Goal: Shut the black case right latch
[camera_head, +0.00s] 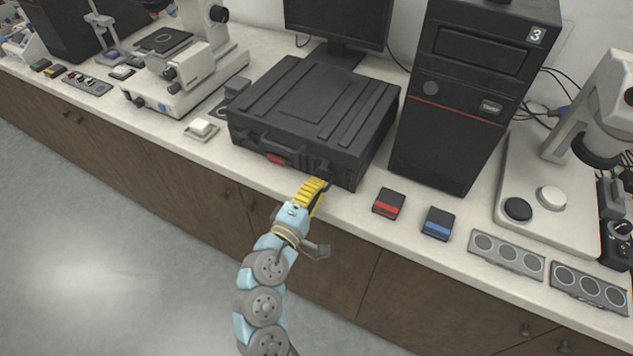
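The black case (318,95) lies on the white counter with its lid down, its front face toward me. A red part (276,159) sits at the middle of the front near the handle. The right latch (323,166) is at the right part of the front face, just above my gripper; it is small and dark, and I cannot tell its exact position. My gripper (318,184), with yellow fingers, is at the front right of the case, close below the latch. I cannot tell whether it touches the case or how far its fingers are apart.
A black computer tower (465,90) stands close to the right of the case. A red-marked box (388,204) and a blue-marked box (438,223) lie right of my gripper. A microscope (185,75) stands to the left, and a monitor (340,20) behind. The floor in front is clear.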

